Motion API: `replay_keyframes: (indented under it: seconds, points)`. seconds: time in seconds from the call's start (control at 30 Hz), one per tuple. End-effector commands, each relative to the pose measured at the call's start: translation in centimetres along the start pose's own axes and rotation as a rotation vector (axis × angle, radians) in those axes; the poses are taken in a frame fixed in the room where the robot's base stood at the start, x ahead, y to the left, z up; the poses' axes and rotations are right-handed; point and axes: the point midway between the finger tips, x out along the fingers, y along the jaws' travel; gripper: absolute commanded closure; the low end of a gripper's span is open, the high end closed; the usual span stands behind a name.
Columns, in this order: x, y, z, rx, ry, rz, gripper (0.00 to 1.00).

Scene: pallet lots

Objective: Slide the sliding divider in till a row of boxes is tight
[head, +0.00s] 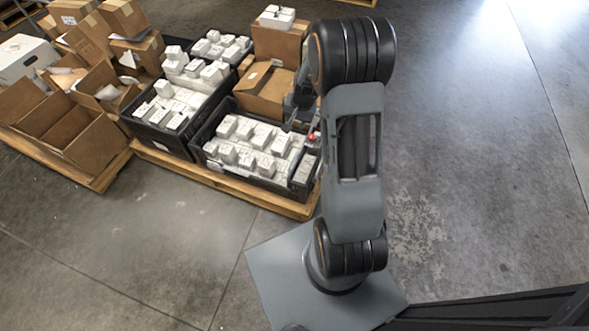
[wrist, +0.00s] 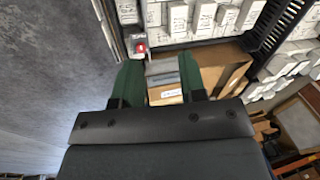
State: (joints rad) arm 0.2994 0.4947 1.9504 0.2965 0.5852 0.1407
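A black crate (head: 213,160) at the front right of the pallet holds rows of small white boxes (head: 250,143). A red knob (head: 311,139) shows at its right end, beside my arm. In the wrist view the red knob (wrist: 140,47) sits on a pale grey part just ahead of the left finger; I take this to be the sliding divider, but most of it is not clear. White boxes (wrist: 178,17) stand beyond it. My gripper (wrist: 160,66) has its green fingers wide apart. A grey patch shows between them, and I see no grip on it. My arm partly hides the crate's right end.
A second black crate (head: 160,135) of white boxes stands to the left, another behind. Brown cartons (head: 265,91) lie behind the front crate, and one shows under my gripper (wrist: 225,65). Open cartons (head: 75,130) fill the left pallet. The floor at right is clear.

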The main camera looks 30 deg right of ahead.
Motion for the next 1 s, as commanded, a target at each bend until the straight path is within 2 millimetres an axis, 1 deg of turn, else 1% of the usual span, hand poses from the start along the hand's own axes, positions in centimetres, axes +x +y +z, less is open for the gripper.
replay_keyframes:
  seconds: [0.03, 0.1, 0.2, 0.4, 0.57, 0.8, 1.0]
  points:
    - [4.2, 1.2, -0.4, 0.037, -0.013, 0.003, 0.62]
    - [7.0, 2.2, -1.0, 0.078, -0.018, 0.004, 0.62]
    - [9.9, 3.2, -1.5, 0.120, -0.025, 0.006, 0.62]
    - [13.1, 4.1, -1.9, 0.156, -0.031, 0.007, 0.62]
    - [15.7, 4.1, -1.7, 0.157, -0.032, 0.008, 0.62]
    - [20.4, 4.1, -1.5, 0.155, -0.033, 0.008, 0.62]
    - [23.5, 4.1, -1.5, 0.156, -0.031, 0.007, 0.62]
